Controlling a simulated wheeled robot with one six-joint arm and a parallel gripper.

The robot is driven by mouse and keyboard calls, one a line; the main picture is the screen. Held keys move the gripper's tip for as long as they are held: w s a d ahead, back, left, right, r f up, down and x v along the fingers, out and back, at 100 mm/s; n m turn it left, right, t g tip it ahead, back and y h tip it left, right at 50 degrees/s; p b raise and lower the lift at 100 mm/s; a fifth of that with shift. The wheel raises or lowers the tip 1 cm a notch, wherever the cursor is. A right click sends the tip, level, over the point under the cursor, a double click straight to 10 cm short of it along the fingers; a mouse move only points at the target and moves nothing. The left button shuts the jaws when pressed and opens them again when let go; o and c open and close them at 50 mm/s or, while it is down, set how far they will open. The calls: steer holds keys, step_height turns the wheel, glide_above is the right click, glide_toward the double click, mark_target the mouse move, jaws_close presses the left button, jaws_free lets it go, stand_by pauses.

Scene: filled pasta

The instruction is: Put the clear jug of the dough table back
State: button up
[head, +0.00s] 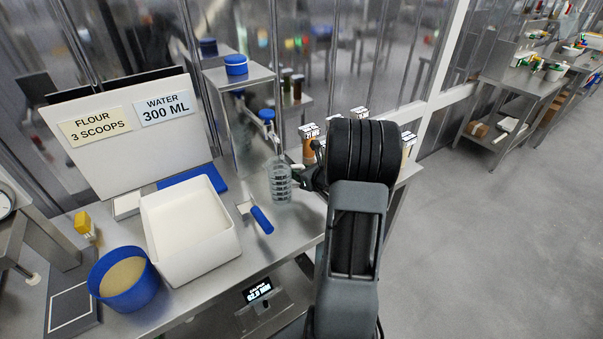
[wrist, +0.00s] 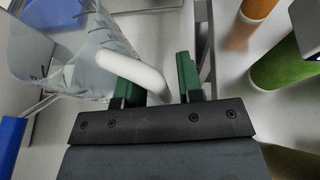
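The clear jug (head: 279,181) stands upright on the steel table at its right part, with ring marks on its wall. In the wrist view the clear jug (wrist: 62,62) fills the upper left, with a thick white handle (wrist: 135,70) towards me. My gripper (wrist: 160,82) has its green fingers apart, with part of the handle between them and a gap showing by the right finger. In the head view my gripper (head: 300,176) is just right of the jug, mostly hidden by my arm.
A white bin (head: 235,245), a blue-handled scraper (head: 260,217) and a blue tub (head: 125,280) stand on the table (head: 205,282). A raised shelf (head: 240,78) is behind the jug. Orange and green containers (wrist: 285,68) stand close right of my gripper.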

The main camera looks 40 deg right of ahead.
steer(key=shift+o, duration=0.5)
steer(key=shift+r, duration=0.15)
steer(key=shift+s+r, duration=0.15)
steer(key=a+v, duration=0.1)
steer(key=v, duration=1)
steer(key=a+n+g+y, duration=0.1)
steer(key=a+n+g, duration=0.1)
steer(key=a+n, duration=0.3)
steer(key=s+a+r+n+g+y, duration=0.1)
steer(key=a+n+g+y, duration=0.1)
steer(key=a+n, duration=0.4)
steer(key=a+r+n+g+y, duration=0.1)
steer(key=a+n+g+y, duration=0.1)
steer(key=a+n, duration=0.4)
steer(key=shift+s+a+r+g, duration=0.15)
steer(key=shift+a+g, duration=0.45)
steer(key=shift+a, duration=0.45)
steer(key=s+a+r+n+g+h, duration=0.2)
steer(key=s+a+n+h, duration=0.4)
steer(key=n, duration=1.2)
steer(key=shift+s+a+r+g, duration=0.15)
steer(key=shift+s+r+g, duration=0.15)
steer(key=shift+s, duration=0.45)
